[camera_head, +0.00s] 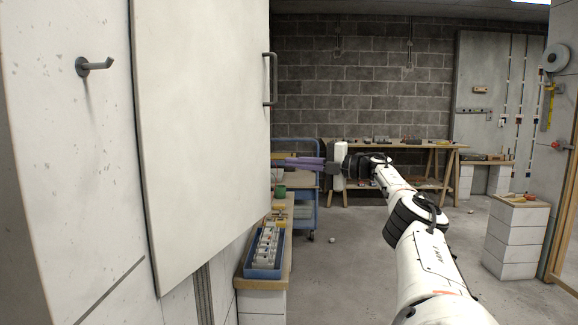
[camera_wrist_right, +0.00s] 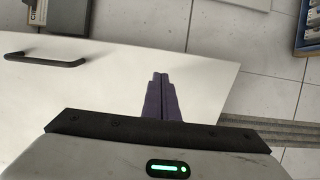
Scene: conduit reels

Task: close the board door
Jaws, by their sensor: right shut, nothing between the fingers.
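The board door is a large flat white panel (camera_head: 205,120) at the left of the head view, standing out from the white wall. A grey bar handle (camera_head: 273,80) is near its right edge. In the wrist view the white panel (camera_wrist_right: 95,85) fills the middle, with the dark handle (camera_wrist_right: 45,60) at left. My right gripper (camera_head: 285,161) has purple fingers pointing left at the panel's right edge, below the handle. In the wrist view the fingers (camera_wrist_right: 162,85) are together and empty, over the panel; contact cannot be told. My left gripper is not in view.
A grey hook (camera_head: 95,66) sticks out of the wall at left. A blue tray (camera_head: 262,272) of parts sits on a low wooden-topped bench below the door. A blue cart (camera_head: 312,205) and a workbench (camera_head: 435,145) stand behind.

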